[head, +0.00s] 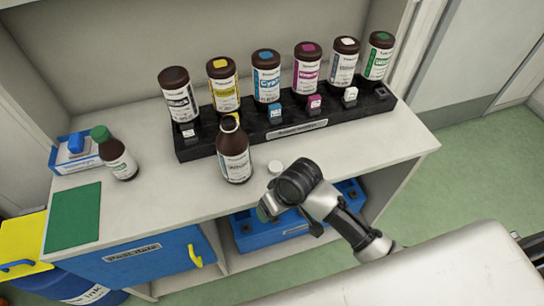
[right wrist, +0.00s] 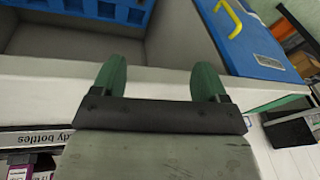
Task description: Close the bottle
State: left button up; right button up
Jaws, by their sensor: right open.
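An uncapped brown bottle (head: 233,157) with a white label stands upright on the white counter (head: 185,222), in front of the black rack. Neither bottle nor cap can be made out in that view. My left gripper is not in view.
A black rack (head: 222,143) holds several brown bottles with coloured marks. A green-capped bottle (head: 115,154), a blue-and-white box (head: 77,152) and a green mat (head: 73,217) are at the left.

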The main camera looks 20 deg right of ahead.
jog(key=shift+g+h, duration=0.6)
jog(key=shift+h, duration=0.1)
jog(key=w+r, duration=0.4)
jog(key=w, duration=0.1)
jog(key=w+d+r, duration=0.1)
jog(key=w+r, duration=0.1)
jog(key=w, duration=0.1)
jog(key=shift+w+r, duration=0.1)
jog(key=shift+r, duration=0.15)
jog(key=w+d+r+m+h, duration=0.1)
jog(key=w+d+r, duration=0.2)
jog(key=w+r, duration=0.1)
jog(key=shift+d+r+g, duration=0.15)
jog(key=shift+r+g, duration=0.2)
jog(key=shift+g, duration=0.05)
send_over(278, 165)
jog(key=shift+f, duration=2.8)
